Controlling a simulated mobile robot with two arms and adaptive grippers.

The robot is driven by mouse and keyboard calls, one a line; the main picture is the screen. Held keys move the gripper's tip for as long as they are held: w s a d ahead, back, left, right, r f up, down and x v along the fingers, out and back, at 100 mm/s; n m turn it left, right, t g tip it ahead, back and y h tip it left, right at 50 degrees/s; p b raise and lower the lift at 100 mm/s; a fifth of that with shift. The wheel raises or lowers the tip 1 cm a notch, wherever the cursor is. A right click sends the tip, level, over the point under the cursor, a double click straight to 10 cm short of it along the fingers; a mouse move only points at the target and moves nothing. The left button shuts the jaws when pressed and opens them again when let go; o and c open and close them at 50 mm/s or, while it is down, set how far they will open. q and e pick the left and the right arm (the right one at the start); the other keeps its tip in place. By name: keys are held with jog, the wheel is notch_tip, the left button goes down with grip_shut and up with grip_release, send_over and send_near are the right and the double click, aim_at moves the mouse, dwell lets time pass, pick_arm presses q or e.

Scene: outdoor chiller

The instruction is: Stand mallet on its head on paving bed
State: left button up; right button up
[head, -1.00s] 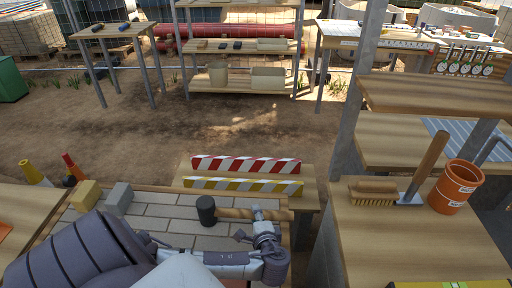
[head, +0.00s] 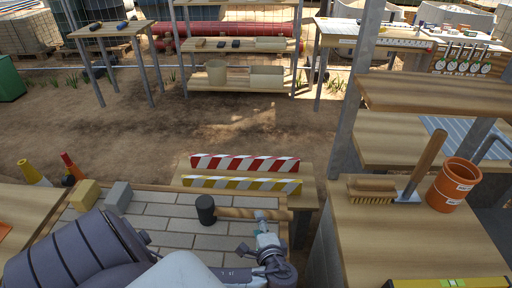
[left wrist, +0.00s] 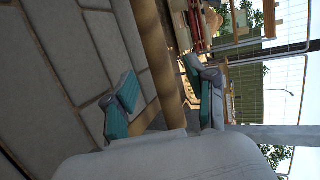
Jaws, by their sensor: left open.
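The mallet has a black head (head: 205,209) and a pale wooden handle (head: 235,213). It lies on its side on the grey paving bed (head: 165,226), its handle reaching right. The mallet head is not seen there. My right gripper is not in view.
A yellow block (head: 85,194) and a grey block (head: 118,197) stand at the bed's left. Striped barrier boards (head: 245,164) stand just behind it. A bench on the right holds a brush (head: 372,190) and an orange pot (head: 453,185). Bare pavers lie around the mallet.

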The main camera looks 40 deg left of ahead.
pick_arm(q)
jog(key=v, duration=0.6)
dwell(0.4)
